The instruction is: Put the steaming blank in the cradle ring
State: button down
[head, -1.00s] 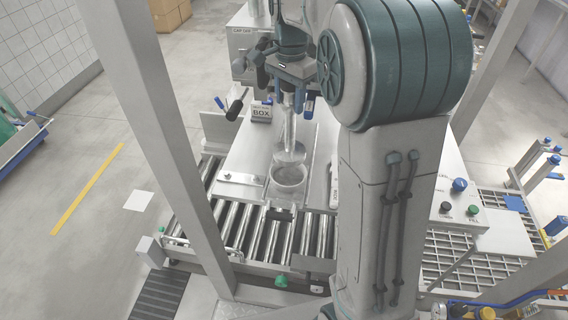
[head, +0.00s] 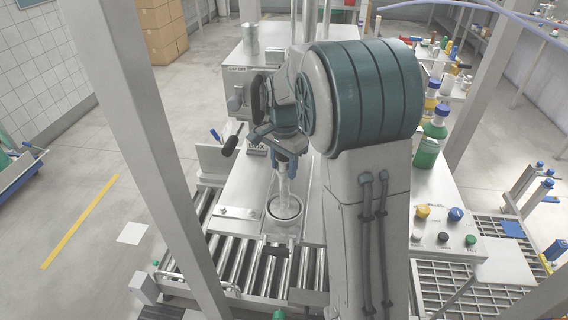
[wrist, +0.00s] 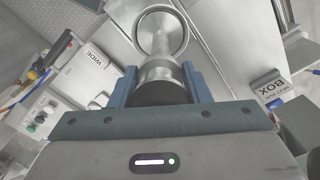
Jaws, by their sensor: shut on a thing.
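In the wrist view the blank (wrist: 160,70) sits between the two blue fingers of my gripper (wrist: 160,84). The cradle ring (head: 284,217) is a round rim directly below my gripper. The blank's lower end appears within the ring in both views, and the ring (wrist: 163,9) encircles it in the wrist view. I cannot tell whether it rests on the bottom.
A roller conveyor (head: 230,250) runs in front of the bench plate (head: 238,200). A box labelled BOX (wrist: 270,88) stands close beside my gripper. Grey frame posts (head: 150,130) rise left and right. A button panel (head: 445,235) is at the right.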

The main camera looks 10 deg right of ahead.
jog(key=shift+f, duration=0.15)
jog(key=c, duration=0.8)
grip_release()
jog(key=shift+o, duration=0.2)
